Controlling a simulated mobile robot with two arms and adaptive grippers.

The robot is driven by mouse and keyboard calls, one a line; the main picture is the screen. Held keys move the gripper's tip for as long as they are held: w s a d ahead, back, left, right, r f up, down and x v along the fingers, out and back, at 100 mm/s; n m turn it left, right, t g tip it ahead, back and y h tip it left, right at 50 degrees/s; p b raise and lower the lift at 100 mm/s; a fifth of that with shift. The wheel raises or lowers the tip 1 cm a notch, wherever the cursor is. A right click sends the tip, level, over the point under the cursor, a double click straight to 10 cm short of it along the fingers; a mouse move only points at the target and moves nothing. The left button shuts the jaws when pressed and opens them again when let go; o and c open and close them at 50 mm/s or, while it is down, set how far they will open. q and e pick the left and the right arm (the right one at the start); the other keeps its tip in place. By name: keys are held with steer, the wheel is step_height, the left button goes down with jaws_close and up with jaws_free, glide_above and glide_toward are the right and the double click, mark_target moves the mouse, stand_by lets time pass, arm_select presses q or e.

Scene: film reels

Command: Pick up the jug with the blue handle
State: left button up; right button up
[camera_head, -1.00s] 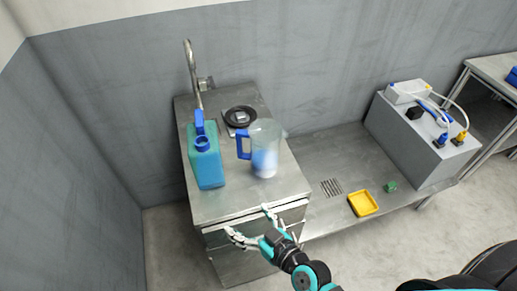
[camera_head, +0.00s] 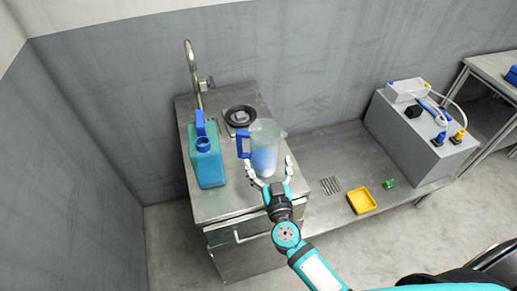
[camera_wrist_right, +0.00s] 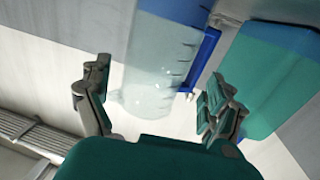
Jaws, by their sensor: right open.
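The jug (camera_head: 264,140) is clear with a blue handle (camera_head: 243,145) on its left side and stands upright on the steel counter. My right gripper (camera_head: 269,172) is open at the jug's near side, low by its base. In the right wrist view the clear jug (camera_wrist_right: 158,65) with its measuring marks lies ahead, between and just beyond the fingers of the open gripper (camera_wrist_right: 155,100). The blue handle (camera_wrist_right: 208,55) shows there near the right finger. I cannot tell whether any finger touches the jug. My left gripper is not in view.
A teal canister (camera_head: 207,165) with a blue cap stands left of the jug on the counter (camera_head: 222,203). A tap (camera_head: 193,75) and a dark round drain (camera_head: 240,116) are behind. A yellow tray (camera_head: 361,200) and a green item (camera_head: 389,184) lie on the lower bench.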

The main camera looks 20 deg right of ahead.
mark_target(262, 138)
steer(key=w, duration=0.5)
steer(key=w+d, duration=0.1)
steer(key=w, duration=0.1)
steer(key=shift+w, duration=0.2)
steer(key=shift+s, duration=0.1)
steer(key=shift+c, duration=0.2)
steer(key=c, duration=1.2)
steer(key=shift+o, duration=0.2)
